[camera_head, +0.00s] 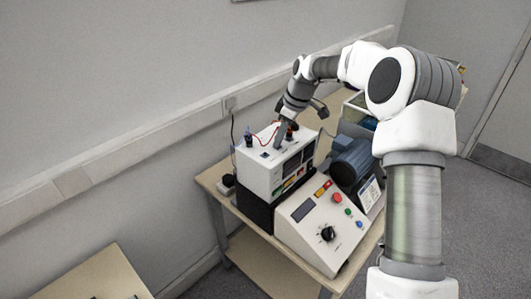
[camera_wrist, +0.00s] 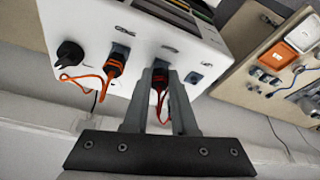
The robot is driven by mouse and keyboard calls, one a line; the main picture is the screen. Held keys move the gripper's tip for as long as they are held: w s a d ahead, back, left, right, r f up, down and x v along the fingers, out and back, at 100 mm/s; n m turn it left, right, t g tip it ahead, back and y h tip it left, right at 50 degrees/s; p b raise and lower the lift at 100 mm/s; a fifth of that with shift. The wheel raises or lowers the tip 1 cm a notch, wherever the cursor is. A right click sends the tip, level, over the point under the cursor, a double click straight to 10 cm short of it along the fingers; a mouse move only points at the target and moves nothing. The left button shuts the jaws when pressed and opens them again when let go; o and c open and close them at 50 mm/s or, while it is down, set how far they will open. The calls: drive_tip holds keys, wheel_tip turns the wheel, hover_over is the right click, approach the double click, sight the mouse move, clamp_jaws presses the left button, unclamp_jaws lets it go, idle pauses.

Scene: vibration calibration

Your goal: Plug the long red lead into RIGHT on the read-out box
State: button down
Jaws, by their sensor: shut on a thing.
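The white read-out box (camera_head: 262,178) stands on a dark unit on the bench; its socket panel (camera_wrist: 222,58) fills the upper middle of the wrist view. My gripper (camera_head: 281,143) is over its top, and its fingers (camera_wrist: 161,82) are shut on a red plug (camera_wrist: 159,98) at the panel. The red lead (camera_wrist: 170,112) curves away beside the right finger. The fingers hide the plug's tip, so I cannot tell whether it is seated. An orange plug (camera_wrist: 116,64) with an orange lead is in the panel to the left. A blue socket (camera_wrist: 193,77) to the right looks empty. The labels are unreadable.
A black knob or plug (camera_wrist: 70,53) is at the panel's left. A sloped control box (camera_head: 320,222) with coloured buttons and a dark motor (camera_head: 352,162) crowd the bench. The wall trunking (camera_head: 160,125) runs behind. Another table (camera_head: 95,278) is at lower left.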

drive_tip(key=shift+a+m+t+h+b, duration=0.15)
drive_tip(key=shift+m+t+h+b, duration=0.25)
drive_tip(key=shift+m+b, duration=1.05)
drive_tip(key=shift+s+m+p, duration=0.1)
drive_tip(key=shift+m+p, duration=0.2)
drive_tip(key=shift+m, duration=0.55)
drive_tip(key=shift+m+t, duration=0.3)
drive_tip(key=shift+m, duration=0.4)
drive_tip(key=shift+a+m+h+b, duration=0.1)
drive_tip(key=shift+m+h+b, duration=0.4)
drive_tip(key=shift+m, duration=0.8)
drive_tip(key=c, duration=0.7)
unclamp_jaws()
drive_tip(key=shift+o, duration=0.2)
drive_tip(key=shift+r, duration=0.1)
